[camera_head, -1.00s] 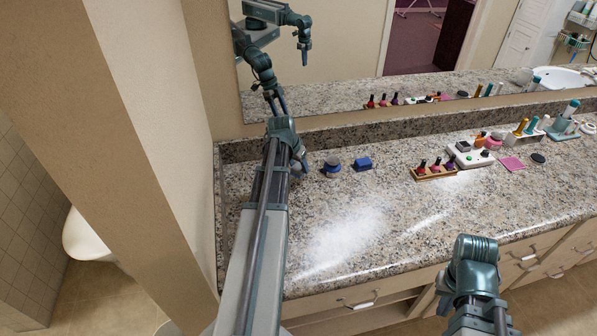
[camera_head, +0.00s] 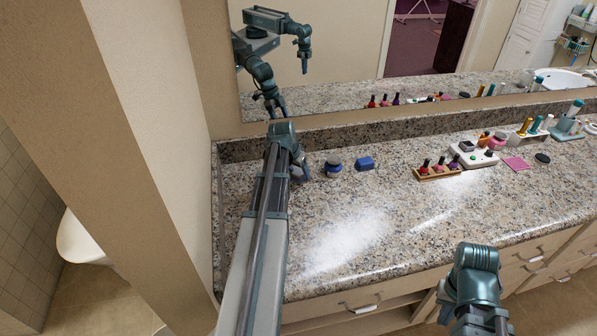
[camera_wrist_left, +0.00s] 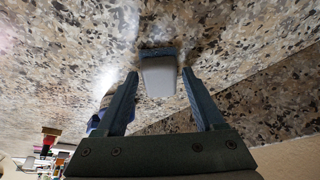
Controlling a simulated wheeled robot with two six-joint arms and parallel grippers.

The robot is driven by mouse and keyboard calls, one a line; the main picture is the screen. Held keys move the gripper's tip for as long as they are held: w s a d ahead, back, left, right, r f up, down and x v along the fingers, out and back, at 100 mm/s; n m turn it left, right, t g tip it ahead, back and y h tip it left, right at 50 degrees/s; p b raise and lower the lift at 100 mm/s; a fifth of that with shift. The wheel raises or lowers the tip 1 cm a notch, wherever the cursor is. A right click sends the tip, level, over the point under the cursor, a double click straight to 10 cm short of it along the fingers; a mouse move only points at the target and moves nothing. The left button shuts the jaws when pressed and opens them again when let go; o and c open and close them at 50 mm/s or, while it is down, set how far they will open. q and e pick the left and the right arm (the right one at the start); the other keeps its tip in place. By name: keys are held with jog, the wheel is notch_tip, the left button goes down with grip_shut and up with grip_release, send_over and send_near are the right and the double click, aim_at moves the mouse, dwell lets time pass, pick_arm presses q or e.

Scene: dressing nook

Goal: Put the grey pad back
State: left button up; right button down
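A pale grey block with a dark blue-grey edge (camera_wrist_left: 160,75) lies on the granite counter in the left wrist view. I cannot tell for sure that it is the grey pad. In the head view it is hidden by my left arm. My left gripper (camera_head: 301,172) is low over the counter's left end. In the wrist view its fingers (camera_wrist_left: 163,100) are apart, with the block between and just beyond their tips and gaps at both sides. My right arm (camera_head: 474,285) is at the counter's front edge; its fingers are not visible.
A blue-lidded jar (camera_head: 333,169) and a blue block (camera_head: 365,163) stand right of my left gripper. Further right are a wooden bottle rack (camera_head: 437,174), a white tray (camera_head: 484,161), a pink square (camera_head: 516,163) and a dark disc (camera_head: 542,158). The counter's front middle (camera_head: 370,215) is clear.

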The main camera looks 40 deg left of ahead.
pick_arm(q)
jog(key=shift+o, duration=0.7)
jog(key=shift+r, duration=0.1)
jog(key=shift+r, duration=0.2)
jog(key=p+v, duration=1.1)
jog(key=shift+s+r, duration=0.15)
jog(key=shift+r, duration=0.25)
